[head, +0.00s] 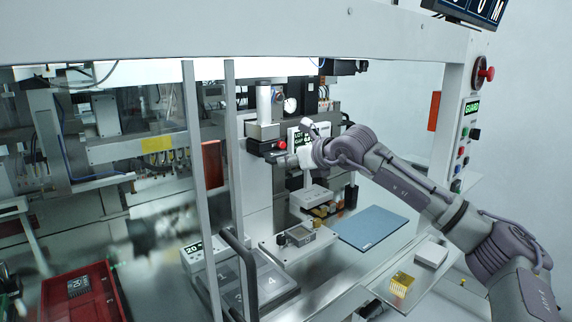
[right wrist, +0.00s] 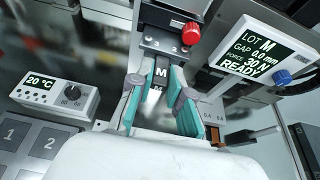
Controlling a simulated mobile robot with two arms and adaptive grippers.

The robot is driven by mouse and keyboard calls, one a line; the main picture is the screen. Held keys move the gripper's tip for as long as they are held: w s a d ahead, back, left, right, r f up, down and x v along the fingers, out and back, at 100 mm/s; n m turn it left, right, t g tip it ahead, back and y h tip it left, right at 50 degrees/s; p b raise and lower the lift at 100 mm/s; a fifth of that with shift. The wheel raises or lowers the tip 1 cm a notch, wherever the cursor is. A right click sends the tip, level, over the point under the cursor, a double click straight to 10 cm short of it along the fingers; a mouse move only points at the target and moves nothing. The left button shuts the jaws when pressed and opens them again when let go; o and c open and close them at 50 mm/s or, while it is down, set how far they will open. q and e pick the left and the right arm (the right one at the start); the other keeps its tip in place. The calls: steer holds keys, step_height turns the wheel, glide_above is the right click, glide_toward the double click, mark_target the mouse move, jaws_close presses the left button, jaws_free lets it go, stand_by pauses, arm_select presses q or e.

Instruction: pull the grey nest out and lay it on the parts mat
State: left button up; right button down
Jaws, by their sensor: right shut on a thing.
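My right gripper (head: 288,158) is at the press head under the machine's beam. In the right wrist view its teal fingers (right wrist: 157,88) are shut on the grey nest (right wrist: 160,72), a dark block marked M, one finger on each side. The nest is still at the press, under the block with the red knob; whether it has come loose there cannot be told. In the head view the gripper hides the nest. The parts mat (head: 371,228), a flat blue sheet, lies bare on the deck to the right and below. My left gripper is not in view.
A temperature box (right wrist: 55,93) and numbered plates (head: 262,287) are to the left. An upright post (head: 236,180) stands left.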

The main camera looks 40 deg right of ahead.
steer(key=s+b, duration=0.2)
steer(key=s, duration=0.1)
steer(key=shift+s+d, duration=0.1)
steer(key=shift+s, duration=0.05)
stand_by(0.3)
stand_by(0.4)
